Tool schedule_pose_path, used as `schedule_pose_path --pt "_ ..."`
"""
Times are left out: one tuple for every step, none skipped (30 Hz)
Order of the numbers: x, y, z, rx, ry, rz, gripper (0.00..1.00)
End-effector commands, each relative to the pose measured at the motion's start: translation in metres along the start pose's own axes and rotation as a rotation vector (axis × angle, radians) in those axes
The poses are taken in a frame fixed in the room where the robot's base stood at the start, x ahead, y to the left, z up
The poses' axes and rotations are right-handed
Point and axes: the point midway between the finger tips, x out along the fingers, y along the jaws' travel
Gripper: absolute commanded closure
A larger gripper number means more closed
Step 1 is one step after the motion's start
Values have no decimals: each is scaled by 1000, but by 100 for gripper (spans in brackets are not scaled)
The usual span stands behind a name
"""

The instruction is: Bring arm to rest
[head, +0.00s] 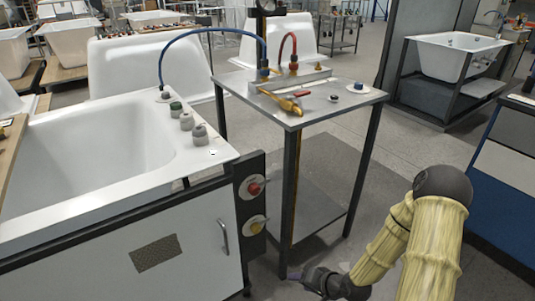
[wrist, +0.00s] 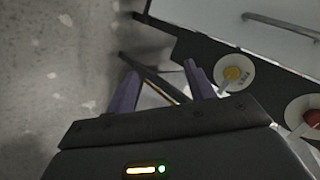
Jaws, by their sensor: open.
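My gripper (head: 291,277) is low at the bottom centre of the head view, at the end of my yellow-sleeved arm, close to the foot of the small metal table. In the wrist view my gripper (wrist: 160,92) shows two purple fingers standing apart with nothing between them. The floor lies to their left and a dark panel with a yellow knob (wrist: 233,74) and a red knob (wrist: 312,117) lies to their right.
The metal table (head: 345,103) carries a yellow-handled tool (head: 287,103) and small parts. A white tub (head: 90,150) in a cabinet stands left, its knob panel (head: 254,205) facing the table. A blue-and-white cabinet (head: 500,180) stands right. Grey floor (head: 400,130) is clear behind my arm.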

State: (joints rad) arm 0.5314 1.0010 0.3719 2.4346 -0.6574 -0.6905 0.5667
Motion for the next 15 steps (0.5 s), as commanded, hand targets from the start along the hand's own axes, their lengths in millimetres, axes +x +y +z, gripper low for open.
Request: schedule_pose_path --pt "-8 0 -4 -52 -11 53 46" --pt "-13 1 -6 -77 -19 86 46" --pt "-20 2 -8 -110 -30 129 46" --pt "-25 2 -10 -134 -36 161 46" --pt "-30 3 -12 -156 -43 191 46" --pt "-38 2 -15 -185 -53 231 46" --pt "-44 2 -17 -203 -59 261 46" --pt "-51 1 -18 -223 -66 288 46" --pt "-60 0 -20 -246 -73 325 46" --pt "-66 -1 -22 -261 -79 351 46" --pt "-73 -3 -23 -277 -84 376 46" --pt "-82 -6 -25 -295 -90 408 46" --pt "-89 -8 -26 -308 -95 430 46" --pt "-96 -10 -27 -319 -100 452 46" --pt "-106 -14 -28 -334 -105 479 46"
